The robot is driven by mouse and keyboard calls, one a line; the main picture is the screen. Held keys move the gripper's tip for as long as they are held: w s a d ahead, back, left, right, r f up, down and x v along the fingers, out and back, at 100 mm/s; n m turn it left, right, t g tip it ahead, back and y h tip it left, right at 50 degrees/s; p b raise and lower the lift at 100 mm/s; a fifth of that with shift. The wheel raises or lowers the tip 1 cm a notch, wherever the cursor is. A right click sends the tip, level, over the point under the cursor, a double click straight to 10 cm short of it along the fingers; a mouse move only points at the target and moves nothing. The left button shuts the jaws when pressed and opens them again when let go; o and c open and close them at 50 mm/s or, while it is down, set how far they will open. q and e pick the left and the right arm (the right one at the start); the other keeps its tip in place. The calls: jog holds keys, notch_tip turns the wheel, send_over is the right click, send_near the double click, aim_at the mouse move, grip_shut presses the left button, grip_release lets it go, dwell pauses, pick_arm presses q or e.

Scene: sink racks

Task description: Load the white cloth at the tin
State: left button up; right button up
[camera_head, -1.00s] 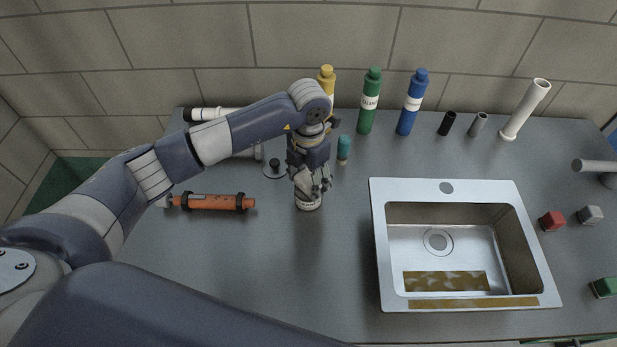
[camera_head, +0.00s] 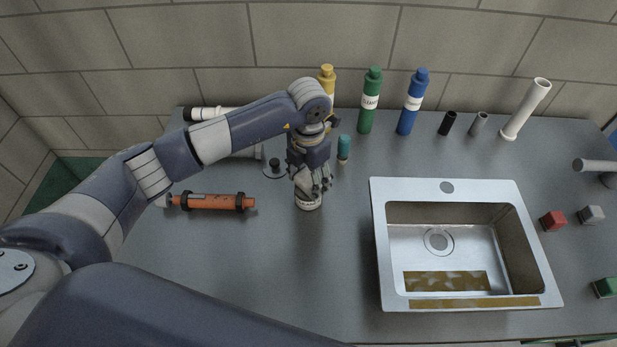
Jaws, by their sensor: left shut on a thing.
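My left gripper (camera_head: 308,187) points down at the middle of the grey counter, left of the sink. It is shut on a small round pale thing at its fingertips. Below the fingers shows a low tin (camera_head: 308,203) with a pale side, standing on the counter. The fingers cover most of the tin's top, so I cannot tell whether the white cloth is in it or in the fingers. No white cloth shows clearly elsewhere. My right gripper is not in view.
A steel sink (camera_head: 382,250) lies to the right. An orange tube (camera_head: 210,202) lies to the left. A teal-capped bottle (camera_head: 344,148) stands close behind the gripper. Green (camera_head: 369,115) and blue (camera_head: 409,112) bottles stand by the wall. The counter in front is clear.

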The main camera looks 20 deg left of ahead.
aim_at(309, 179)
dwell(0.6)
pick_arm(q)
jog(key=shift+r+p, duration=0.35)
jog(key=shift+r, duration=0.1)
jog(key=shift+r+p, duration=1.6)
jog(key=shift+r, duration=1.5)
